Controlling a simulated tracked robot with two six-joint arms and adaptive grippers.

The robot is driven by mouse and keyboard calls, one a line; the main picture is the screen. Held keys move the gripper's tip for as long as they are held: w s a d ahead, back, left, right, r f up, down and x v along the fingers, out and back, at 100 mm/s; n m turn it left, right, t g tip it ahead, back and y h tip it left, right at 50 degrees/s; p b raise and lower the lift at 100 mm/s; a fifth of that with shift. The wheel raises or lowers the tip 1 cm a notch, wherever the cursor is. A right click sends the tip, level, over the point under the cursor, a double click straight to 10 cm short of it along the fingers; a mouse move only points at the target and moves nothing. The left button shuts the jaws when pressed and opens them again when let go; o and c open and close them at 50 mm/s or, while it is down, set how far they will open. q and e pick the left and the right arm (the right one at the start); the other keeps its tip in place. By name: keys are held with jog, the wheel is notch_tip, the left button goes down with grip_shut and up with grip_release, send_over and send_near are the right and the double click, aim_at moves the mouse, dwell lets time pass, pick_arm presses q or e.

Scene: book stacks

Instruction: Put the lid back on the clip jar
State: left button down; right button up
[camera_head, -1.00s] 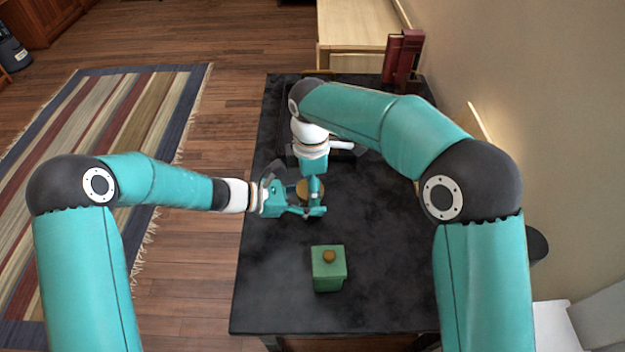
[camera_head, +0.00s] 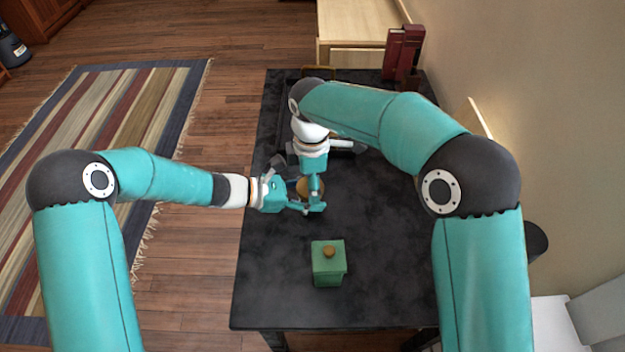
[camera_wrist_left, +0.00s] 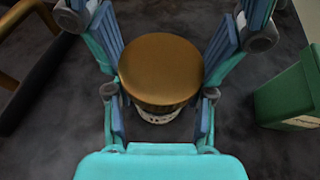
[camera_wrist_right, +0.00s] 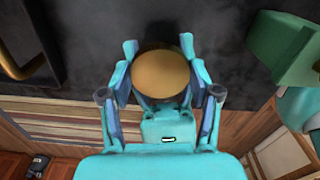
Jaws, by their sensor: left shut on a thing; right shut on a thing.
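The round brown-gold lid (camera_wrist_left: 160,68) shows large in the left wrist view, with a pale patterned strip of the clip jar (camera_wrist_left: 158,116) under its near edge. The lid also shows in the right wrist view (camera_wrist_right: 160,73). My right gripper (camera_wrist_right: 160,68) is shut on the lid, one finger on each side. My left gripper (camera_wrist_left: 160,110) is shut on the jar, its fingers below the lid. In the head view both grippers meet over the table's left side and hide most of the jar. I cannot tell whether the lid rests fully on the rim.
A green box (camera_head: 328,265) with a brown knob stands on the black table (camera_head: 385,260), nearer me than the grippers. A dark tray (camera_wrist_right: 30,55) with a brass handle lies behind them. Dark red books (camera_head: 402,52) stand at the back right. The table's right front is clear.

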jog(key=shift+f, duration=0.25)
jog(key=shift+f, duration=0.25)
jog(key=shift+c, duration=1.3)
jog(key=shift+s+f, duration=0.1)
jog(key=shift+a+r+h, duration=0.1)
jog(key=shift+r+h, duration=0.2)
jog(key=shift+h, duration=0.1)
jog(key=shift+a+r, duration=0.2)
jog(key=shift+r, duration=0.15)
